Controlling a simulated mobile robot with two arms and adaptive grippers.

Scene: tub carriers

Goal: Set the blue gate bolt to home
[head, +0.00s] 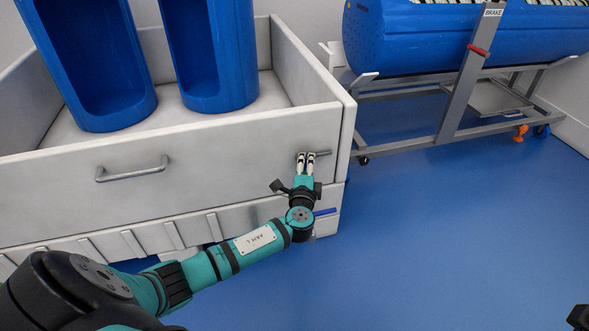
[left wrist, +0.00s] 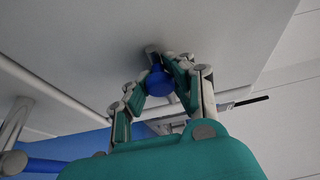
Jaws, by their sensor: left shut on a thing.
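The blue gate bolt shows in the left wrist view as a blue knob (left wrist: 158,82) on a pale metal stem against the white panel. My left gripper (head: 306,156) is at the right end of the white gate panel (head: 230,150), over a short grey rod (head: 323,153). In the left wrist view the fingers of my left gripper (left wrist: 160,85) are closed on the blue knob from both sides. The fingers hide the knob in the head view.
A grey bar handle (head: 132,170) is on the same panel to the left. Two tall blue tubs (head: 212,95) stand inside the white carrier. A metal trolley (head: 462,85) with a blue tub stands at the right. Blue floor (head: 440,240) is clear.

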